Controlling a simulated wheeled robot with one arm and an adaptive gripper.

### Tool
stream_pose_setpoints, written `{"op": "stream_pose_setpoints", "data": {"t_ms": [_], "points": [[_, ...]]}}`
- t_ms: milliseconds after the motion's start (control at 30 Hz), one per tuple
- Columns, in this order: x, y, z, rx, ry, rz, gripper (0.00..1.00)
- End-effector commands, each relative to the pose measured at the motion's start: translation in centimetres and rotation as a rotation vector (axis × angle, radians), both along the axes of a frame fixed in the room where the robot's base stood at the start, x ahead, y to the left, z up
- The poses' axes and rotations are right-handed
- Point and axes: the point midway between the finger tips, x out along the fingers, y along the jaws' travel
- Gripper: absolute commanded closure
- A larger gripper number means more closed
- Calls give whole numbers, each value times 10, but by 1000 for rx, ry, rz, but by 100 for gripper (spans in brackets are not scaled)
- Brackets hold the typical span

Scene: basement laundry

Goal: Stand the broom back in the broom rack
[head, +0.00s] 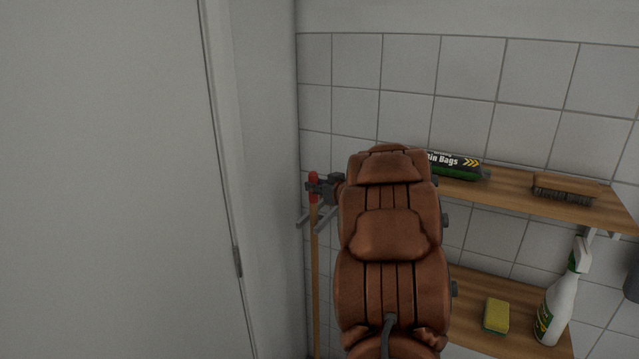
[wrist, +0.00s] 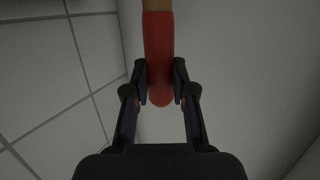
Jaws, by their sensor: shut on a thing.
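The broom shows as an upright wooden handle (head: 315,285) with a red end at its top, in the corner by the tiled wall. My gripper (head: 315,189) is shut on the handle near its top. In the wrist view the fingertips (wrist: 160,82) press on both sides of the red end (wrist: 158,45). Grey prongs, which look like the broom rack (head: 325,219), stand out just below the gripper, with the handle beside or between them; I cannot tell which. The broom's head is out of view, and my arm hides part of the rack.
A wooden upper shelf (head: 510,192) to the right holds a bin bag roll (head: 455,166) and a brush (head: 565,188). A lower shelf (head: 470,300) holds a sponge (head: 496,316) and a spray bottle (head: 562,300). A pale door (head: 110,180) fills the left.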

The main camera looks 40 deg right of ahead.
Motion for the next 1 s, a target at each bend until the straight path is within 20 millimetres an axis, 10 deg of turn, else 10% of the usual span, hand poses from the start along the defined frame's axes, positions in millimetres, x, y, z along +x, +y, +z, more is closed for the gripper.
{"op": "stream_pose_setpoints", "data": {"t_ms": [433, 467, 700, 1000], "points": [[0, 0, -3, 0, -3, 0, 100], [0, 0, -3, 0, -3, 0, 73], [0, 0, -4, 0, -1, 0, 48], [0, 1, -4, 0, 0, 1, 46]]}}
